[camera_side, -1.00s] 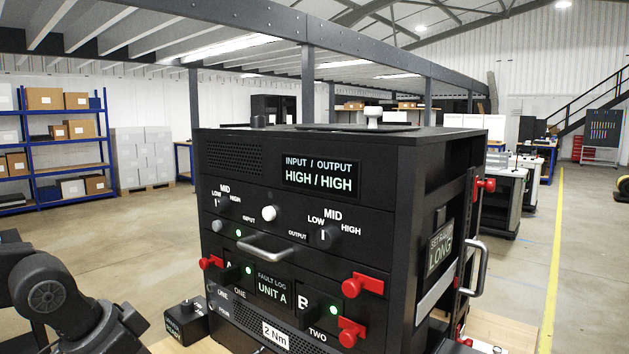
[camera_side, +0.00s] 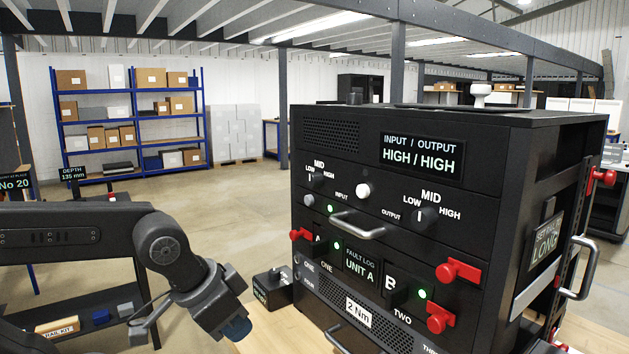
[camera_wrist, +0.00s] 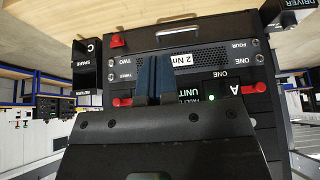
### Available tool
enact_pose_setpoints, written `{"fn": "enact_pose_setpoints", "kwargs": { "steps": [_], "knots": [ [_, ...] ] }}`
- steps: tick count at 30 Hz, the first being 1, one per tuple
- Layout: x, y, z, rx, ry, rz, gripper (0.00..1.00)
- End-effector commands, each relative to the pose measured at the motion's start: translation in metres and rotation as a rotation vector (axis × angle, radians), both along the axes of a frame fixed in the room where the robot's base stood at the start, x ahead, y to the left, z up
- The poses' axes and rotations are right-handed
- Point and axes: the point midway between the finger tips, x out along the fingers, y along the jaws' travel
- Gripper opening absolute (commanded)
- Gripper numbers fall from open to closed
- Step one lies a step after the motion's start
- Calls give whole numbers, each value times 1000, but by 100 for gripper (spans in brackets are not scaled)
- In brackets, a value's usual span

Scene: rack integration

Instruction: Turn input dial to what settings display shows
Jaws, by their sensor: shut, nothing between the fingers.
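The black rack unit (camera_side: 350,260) stands on a wooden bench. Its settings display (camera_side: 422,157) reads INPUT / OUTPUT HIGH / HIGH. The input dial (camera_side: 315,181) is a small black knob at the upper left of the front, marked LOW, MID and HIGH; its pointer looks upright, near MID, but is small. The output dial (camera_side: 427,217) is to its right; its pointer also looks upright. My gripper (camera_side: 237,329) is low, left of the unit, apart from both dials. In the wrist view my gripper's blue fingers (camera_wrist: 153,78) are together and empty, and neither dial is clearly visible.
A bar handle (camera_side: 358,230) juts out below the dials. Red latches (camera_side: 458,271) stick out from the lower front. A small black box (camera_side: 271,287) sits on the bench between my gripper and the unit. Open air lies left of the dials.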

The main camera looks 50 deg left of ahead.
Motion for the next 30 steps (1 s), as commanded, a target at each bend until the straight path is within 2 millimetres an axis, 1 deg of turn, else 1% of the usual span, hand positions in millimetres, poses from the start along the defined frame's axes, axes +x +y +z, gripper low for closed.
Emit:
{"fn": "enact_pose_setpoints", "kwargs": {
  "steps": [13, 14, 17, 20, 23, 24, 26, 27, 30],
  "knots": [
    [0, 0, 0, 0, 0, 0, 0],
    [0, 0, 0, 0, 0, 0, 1],
    [3, 4, 1, 9, -17, 17, 11],
    [19, 22, 8, 50, -101, 90, 20],
    [46, 57, 25, 125, -270, 211, 30],
    [57, 73, 35, 160, -358, 257, 34],
    [71, 96, 53, 207, -493, 310, 39],
    [80, 110, 65, 234, -583, 330, 43],
    [95, 136, 95, 281, -784, 330, 53]
  ]
}}
